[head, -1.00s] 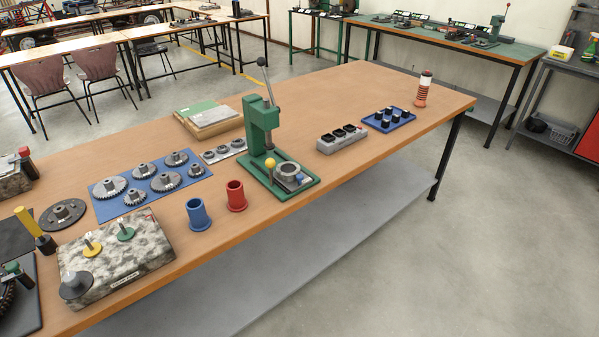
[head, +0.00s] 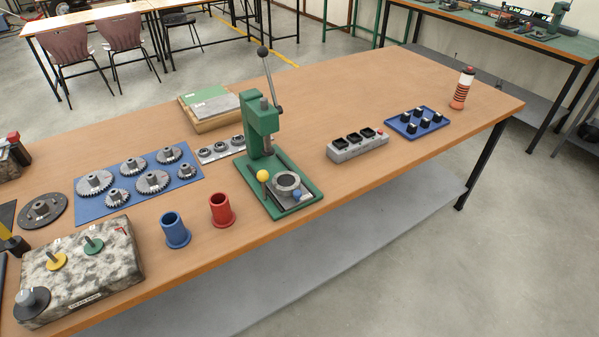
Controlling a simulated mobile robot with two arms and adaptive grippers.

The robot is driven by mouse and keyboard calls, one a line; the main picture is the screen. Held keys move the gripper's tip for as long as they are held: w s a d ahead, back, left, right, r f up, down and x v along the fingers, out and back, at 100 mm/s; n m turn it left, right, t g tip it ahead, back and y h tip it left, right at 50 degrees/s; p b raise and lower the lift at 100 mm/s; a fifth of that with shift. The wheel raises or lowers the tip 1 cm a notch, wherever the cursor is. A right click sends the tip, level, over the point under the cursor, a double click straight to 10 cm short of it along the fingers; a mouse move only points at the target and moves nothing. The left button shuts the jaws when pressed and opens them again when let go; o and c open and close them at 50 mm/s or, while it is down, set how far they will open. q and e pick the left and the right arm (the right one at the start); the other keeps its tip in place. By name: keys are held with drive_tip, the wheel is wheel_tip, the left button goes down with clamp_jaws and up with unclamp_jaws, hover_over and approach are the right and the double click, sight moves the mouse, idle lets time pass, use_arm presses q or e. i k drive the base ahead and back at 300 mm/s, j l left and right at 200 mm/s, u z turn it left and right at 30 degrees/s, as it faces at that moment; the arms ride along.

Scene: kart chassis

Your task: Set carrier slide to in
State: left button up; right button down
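A green arbor press (head: 264,130) stands on the wooden bench, its lever with a black ball raised. On its green base is a grey carrier slide (head: 294,196) bearing a dark grey ring (head: 287,183). A yellow ball knob (head: 263,176) stands at the left side of the base. The ring sits to the front right of the press column, apart from the ram above. I cannot tell for sure how far the slide is pushed in. Neither of my grippers shows in the head view.
Red (head: 222,210) and blue (head: 175,230) cups stand left of the press. A blue mat (head: 118,208) with several gears and a stone-patterned box (head: 105,280) lie further left. A grey socket block (head: 357,147) and blue tray (head: 417,123) lie right. Bare bench lies behind them.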

sight(293, 196)
drive_tip(key=i+l+u, duration=0.1)
drive_tip(key=i+l, duration=0.15)
drive_tip(key=i+l+u, duration=0.1)
drive_tip(key=i+l, duration=0.15)
drive_tip(key=l, duration=0.15)
drive_tip(key=i+l+u, duration=0.1)
drive_tip(key=i+l, duration=0.15)
drive_tip(key=i+l+u, duration=0.15)
drive_tip(key=l, duration=0.3)
drive_tip(key=i, duration=0.05)
